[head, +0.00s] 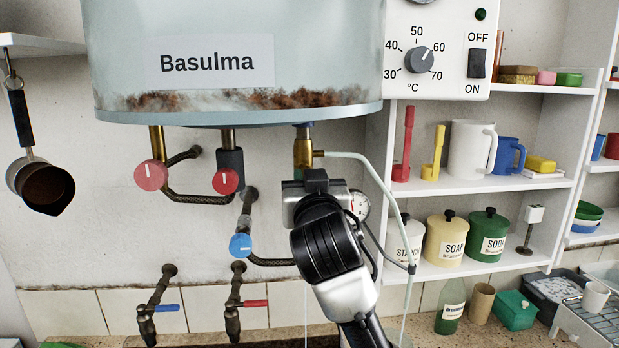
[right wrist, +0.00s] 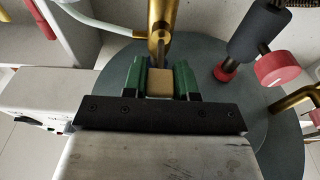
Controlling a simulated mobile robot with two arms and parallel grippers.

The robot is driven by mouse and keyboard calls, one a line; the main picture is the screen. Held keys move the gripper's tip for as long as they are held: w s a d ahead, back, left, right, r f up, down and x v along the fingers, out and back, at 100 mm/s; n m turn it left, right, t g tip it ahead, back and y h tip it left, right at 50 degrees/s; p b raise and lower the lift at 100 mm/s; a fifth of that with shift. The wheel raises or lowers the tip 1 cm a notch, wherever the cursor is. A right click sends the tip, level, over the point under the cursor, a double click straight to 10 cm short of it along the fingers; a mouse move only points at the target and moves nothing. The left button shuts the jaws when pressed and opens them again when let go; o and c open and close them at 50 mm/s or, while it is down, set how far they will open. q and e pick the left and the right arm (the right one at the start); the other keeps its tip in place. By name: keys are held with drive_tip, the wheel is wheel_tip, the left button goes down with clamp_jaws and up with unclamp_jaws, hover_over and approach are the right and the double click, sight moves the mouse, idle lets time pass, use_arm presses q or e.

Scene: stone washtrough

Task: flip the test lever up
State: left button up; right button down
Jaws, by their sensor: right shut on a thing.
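The brass safety valve (head: 303,152) hangs under the grey-white boiler, with a thin pale hose leaving its right side. It also shows at the top of the right wrist view (right wrist: 161,22). My right gripper (right wrist: 160,82) is just below the valve, its green fingers shut on a small tan block. The block (right wrist: 159,84) appears to be the end of the test lever; a dark thin stem runs from it up to the valve. My left gripper is not in view.
Close left of my right arm are pipes with red knobs (head: 151,175) and a blue knob (head: 240,246). A pressure gauge (head: 359,205) sits just right of my wrist. The boiler (head: 300,70) is directly above. Shelves (head: 520,184) with mugs and canisters stand at the right.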

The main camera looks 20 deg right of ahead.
drive_tip(key=c, duration=0.9)
unclamp_jaws()
drive_tip(key=b+v, duration=0.3)
drive_tip(key=v, duration=0.8)
drive_tip(key=shift+d, duration=0.1)
